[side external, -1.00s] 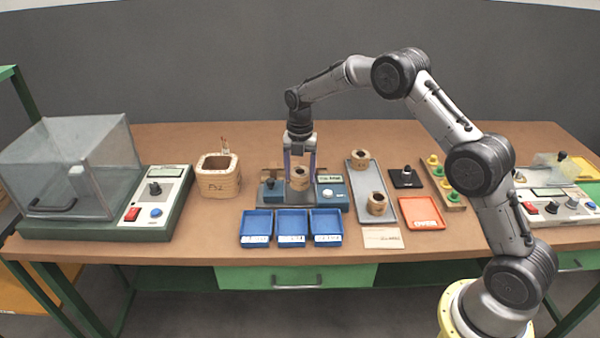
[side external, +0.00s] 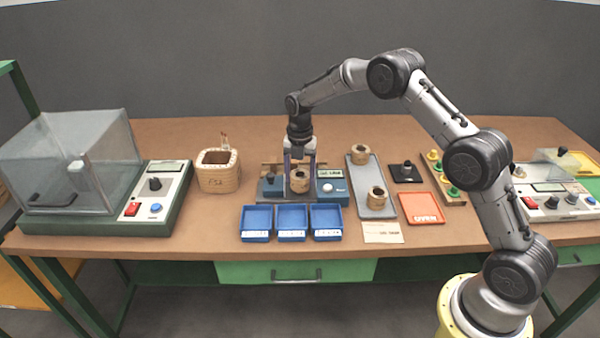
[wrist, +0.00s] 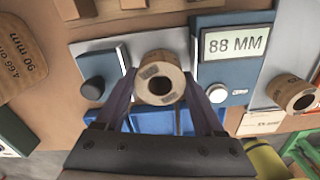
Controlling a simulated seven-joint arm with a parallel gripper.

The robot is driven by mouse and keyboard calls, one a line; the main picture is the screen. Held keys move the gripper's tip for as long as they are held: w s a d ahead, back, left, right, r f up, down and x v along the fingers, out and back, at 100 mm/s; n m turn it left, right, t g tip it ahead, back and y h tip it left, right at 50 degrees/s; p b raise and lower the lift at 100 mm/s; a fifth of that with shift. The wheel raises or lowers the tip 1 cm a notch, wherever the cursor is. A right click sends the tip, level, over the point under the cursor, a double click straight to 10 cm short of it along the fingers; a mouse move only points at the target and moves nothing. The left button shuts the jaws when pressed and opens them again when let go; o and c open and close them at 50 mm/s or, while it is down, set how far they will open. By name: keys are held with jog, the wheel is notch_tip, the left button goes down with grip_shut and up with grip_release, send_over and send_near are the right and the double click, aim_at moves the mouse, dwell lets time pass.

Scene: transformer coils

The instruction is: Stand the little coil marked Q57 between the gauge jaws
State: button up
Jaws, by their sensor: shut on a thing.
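A small tan coil (side external: 300,182) stands upright between the fingers of my gripper (side external: 300,179), which is shut on it. The coil is over the bed of the blue gauge (side external: 334,186); I cannot tell if its bottom touches the bed. Its marking is too small to read. In the wrist view the coil (wrist: 160,83) shows its open bore, with my fingers on both sides. The gauge display (wrist: 236,43) reads 88 MM. A dark knob (wrist: 93,88) is on the gauge's left. The gauge jaws are hard to make out.
Two other small coils (side external: 361,155) (side external: 377,195) stand on a grey tray (side external: 372,177) to the right. Three blue bins (side external: 291,235) lie in front of the gauge. A large coil (side external: 218,172) stands left. An orange tray (side external: 421,208) and a black plate (side external: 407,180) are further right.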

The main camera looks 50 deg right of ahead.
jog(key=shift+f, duration=0.25)
jog(key=o, duration=1.5)
jog(key=shift+f, duration=0.1)
jog(key=shift+c, duration=0.2)
jog(key=shift+o, duration=0.2)
notch_tip(320, 180, up, 8)
